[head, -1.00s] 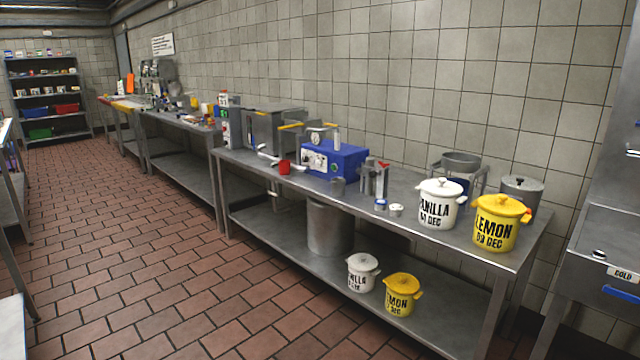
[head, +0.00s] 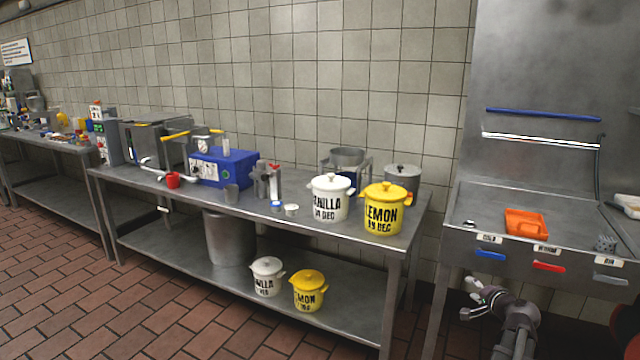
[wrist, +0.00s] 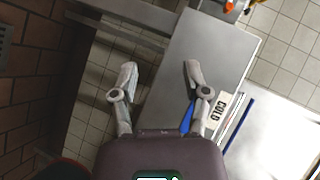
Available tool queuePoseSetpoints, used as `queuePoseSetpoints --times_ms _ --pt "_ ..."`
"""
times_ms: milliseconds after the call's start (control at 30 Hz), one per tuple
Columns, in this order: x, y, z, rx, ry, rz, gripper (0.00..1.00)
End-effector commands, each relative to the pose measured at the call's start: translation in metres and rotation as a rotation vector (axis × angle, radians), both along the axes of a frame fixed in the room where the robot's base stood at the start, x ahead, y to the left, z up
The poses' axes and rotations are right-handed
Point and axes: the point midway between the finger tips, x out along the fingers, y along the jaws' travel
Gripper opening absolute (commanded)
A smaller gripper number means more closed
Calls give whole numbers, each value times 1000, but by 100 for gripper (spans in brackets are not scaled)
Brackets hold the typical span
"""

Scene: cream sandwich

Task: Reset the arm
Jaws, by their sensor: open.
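My gripper (head: 478,297) shows at the lower right of the head view, in front of the steel station's front panel and below its handles. In the wrist view my gripper (wrist: 160,78) has its two fingers spread wide apart with nothing between them. The steel station's panel with the COLD label (wrist: 217,107) and blue handle (wrist: 188,117) lies just beyond the right finger. I cannot tell whether the finger touches it.
A steel table (head: 375,255) holds a white VANILLA pot (head: 331,200), a yellow LEMON pot (head: 383,212) and a blue machine (head: 222,168). The steel station (head: 560,205) has an orange tray (head: 525,223) on top. Red tiled floor (head: 60,285) is free at left.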

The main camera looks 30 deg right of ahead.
Motion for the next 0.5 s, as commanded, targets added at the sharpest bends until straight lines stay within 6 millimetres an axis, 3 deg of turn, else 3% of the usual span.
queuePoseSetpoints --times_ms 200,500 --pt "50 67 -18 -26 112 172 60" --pt "97 159 -43 -72 268 396 60"
